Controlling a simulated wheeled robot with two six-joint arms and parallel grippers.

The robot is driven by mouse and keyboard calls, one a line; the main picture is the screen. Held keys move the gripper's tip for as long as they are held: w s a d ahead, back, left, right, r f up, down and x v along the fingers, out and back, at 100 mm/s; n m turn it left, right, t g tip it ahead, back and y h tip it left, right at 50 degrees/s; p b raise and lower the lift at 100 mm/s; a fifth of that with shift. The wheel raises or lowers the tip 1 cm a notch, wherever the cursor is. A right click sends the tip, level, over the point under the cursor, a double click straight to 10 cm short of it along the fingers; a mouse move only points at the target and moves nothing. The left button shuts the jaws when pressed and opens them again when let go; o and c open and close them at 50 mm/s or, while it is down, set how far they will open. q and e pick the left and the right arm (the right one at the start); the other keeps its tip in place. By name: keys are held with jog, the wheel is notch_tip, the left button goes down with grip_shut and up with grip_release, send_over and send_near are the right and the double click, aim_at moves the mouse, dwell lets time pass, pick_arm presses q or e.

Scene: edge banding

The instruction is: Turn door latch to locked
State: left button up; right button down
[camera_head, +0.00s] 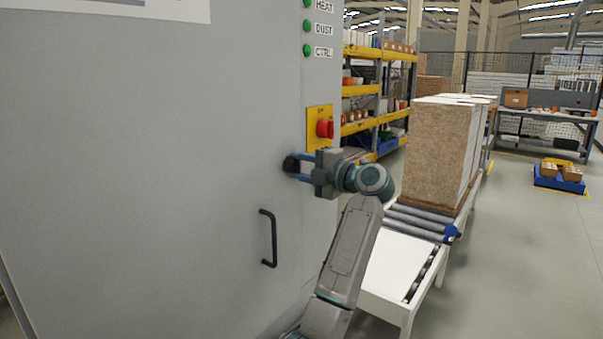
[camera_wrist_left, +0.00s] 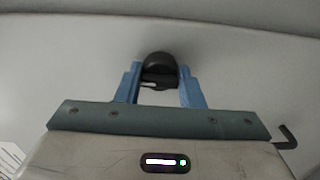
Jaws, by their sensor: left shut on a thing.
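The door latch (camera_head: 290,164) is a round black knob on the grey cabinet door (camera_head: 150,150), left of the yellow plate. My left gripper (camera_head: 299,167) reaches it from the right, with its blue fingers at the knob. In the left wrist view the black latch (camera_wrist_left: 157,70) sits between the two blue fingertips of my left gripper (camera_wrist_left: 158,85), which is shut on it. Its turned position is hard to tell, as the fingers partly cover it. My right gripper is not in view.
A black door handle (camera_head: 268,238) is below the latch. A red switch (camera_head: 325,128) on a yellow plate is just above my gripper. A roller conveyor (camera_head: 425,222) with a stack of boards (camera_head: 437,150) stands to the right.

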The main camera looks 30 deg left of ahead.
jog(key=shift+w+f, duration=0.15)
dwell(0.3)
pick_arm(q)
jog(key=o, duration=1)
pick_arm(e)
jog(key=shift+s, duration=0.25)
pick_arm(q)
jog(key=shift+s+d+b, duration=0.2)
jog(key=shift+d+b, duration=0.6)
jog(key=shift+d, duration=1.9)
jog(key=shift+s+d+b, duration=0.2)
jog(key=shift+d+b, duration=0.55)
jog(key=shift+d, duration=1.95)
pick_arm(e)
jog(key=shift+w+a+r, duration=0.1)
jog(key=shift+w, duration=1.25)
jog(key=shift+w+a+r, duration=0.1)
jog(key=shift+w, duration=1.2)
